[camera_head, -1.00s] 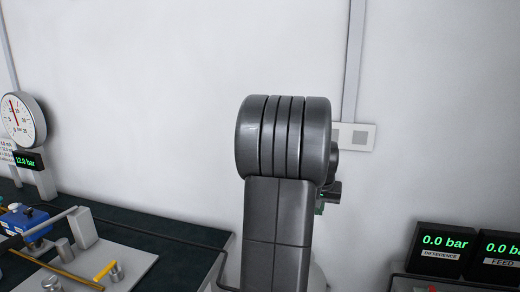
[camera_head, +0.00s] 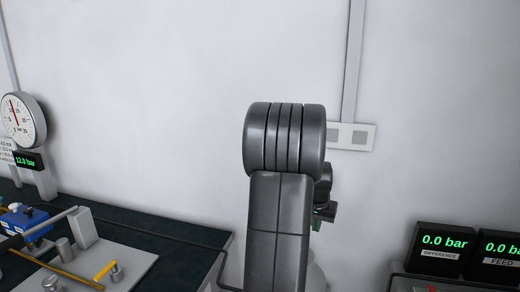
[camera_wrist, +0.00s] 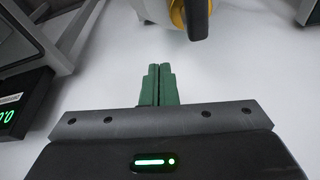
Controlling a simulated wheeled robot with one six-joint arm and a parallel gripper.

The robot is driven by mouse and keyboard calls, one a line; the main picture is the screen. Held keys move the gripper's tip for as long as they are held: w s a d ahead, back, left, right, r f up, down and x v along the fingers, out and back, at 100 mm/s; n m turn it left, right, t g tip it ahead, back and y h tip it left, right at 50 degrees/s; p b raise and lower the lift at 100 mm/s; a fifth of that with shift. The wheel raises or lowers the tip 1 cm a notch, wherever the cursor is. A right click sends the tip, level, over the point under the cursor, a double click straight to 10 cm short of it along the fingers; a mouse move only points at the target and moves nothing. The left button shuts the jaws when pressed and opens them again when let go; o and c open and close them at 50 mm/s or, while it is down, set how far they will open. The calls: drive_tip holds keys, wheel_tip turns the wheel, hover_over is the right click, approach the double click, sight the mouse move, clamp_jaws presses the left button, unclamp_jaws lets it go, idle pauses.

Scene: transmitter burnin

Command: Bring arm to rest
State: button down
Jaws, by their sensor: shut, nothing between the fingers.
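My arm stands in the middle of the head view, its dark grey elbow raised in front of the white wall. My gripper (camera_wrist: 158,84) shows in the wrist view with its two green fingers together and nothing between them. The wrist view has a pale, plain surface beyond the fingertips, with no contact visible.
A dark bench (camera_head: 150,230) at left carries a plate with fittings and a yellow-handled valve (camera_head: 105,270). A round gauge (camera_head: 22,120) and a 12.0 bar display (camera_head: 28,160) stand behind. DIFFERENCE (camera_head: 440,248) and FEED (camera_head: 500,252) displays, both 0.0 bar, stand at right.

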drive_tip(key=s+a+r+m+g+h+b, duration=0.3)
drive_tip(key=s+m+b, duration=0.45)
drive_tip(key=m, duration=0.75)
drive_tip(key=d+p+v, duration=0.1)
drive_tip(key=v, duration=0.5)
drive_tip(key=x, duration=0.6)
drive_tip(key=w+d+f+n+t+y+p, duration=0.3)
drive_tip(key=w+n+p, duration=0.55)
drive_tip(key=n, duration=0.85)
drive_tip(key=b+v, duration=0.1)
drive_tip(key=v, duration=0.8)
drive_tip(key=shift+w+b, duration=0.25)
drive_tip(key=shift+b, duration=0.15)
